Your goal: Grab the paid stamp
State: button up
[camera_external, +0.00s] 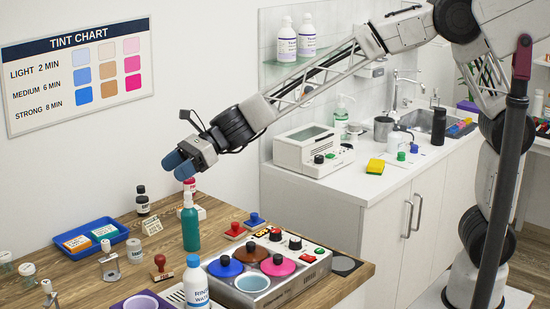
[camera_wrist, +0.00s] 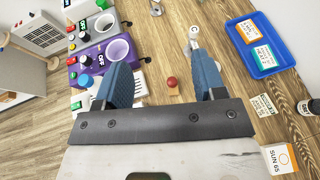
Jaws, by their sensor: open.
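A stamp with a round red-brown knob (camera_external: 160,262) stands upright on the wooden counter, left of the white rinse-water bottle. Its label cannot be read. In the wrist view a red-brown knob (camera_wrist: 171,82), which looks like the same one, shows from above between my finger lines. A metal-framed stamp (camera_external: 110,266) stands to its left; it appears in the wrist view too (camera_wrist: 194,36). My gripper (camera_external: 180,165) is open and empty, high over the counter and above the green bottle. Its blue fingers are apart in the wrist view (camera_wrist: 158,72).
A green bottle (camera_external: 190,228) stands below my gripper. The rinse-water bottle (camera_external: 196,285) and a heater unit with coloured lids (camera_external: 290,283) stand right of the knobbed stamp. A blue tray (camera_external: 66,249) with labelled boxes lies left. Dark-capped bottles stand at the back.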

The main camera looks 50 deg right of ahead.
send_near(161, 267)
jog(key=shift+w+a+f, duration=0.65)
jog(key=shift+w+f, duration=0.15)
jog(key=shift+f, duration=0.2)
jog(key=shift+x, duration=1.3)
jog(key=shift+x, duration=2.6)
jog(key=shift+s, duration=0.1)
jog(key=shift+c, duration=0.3)
jog(key=c, duration=1)
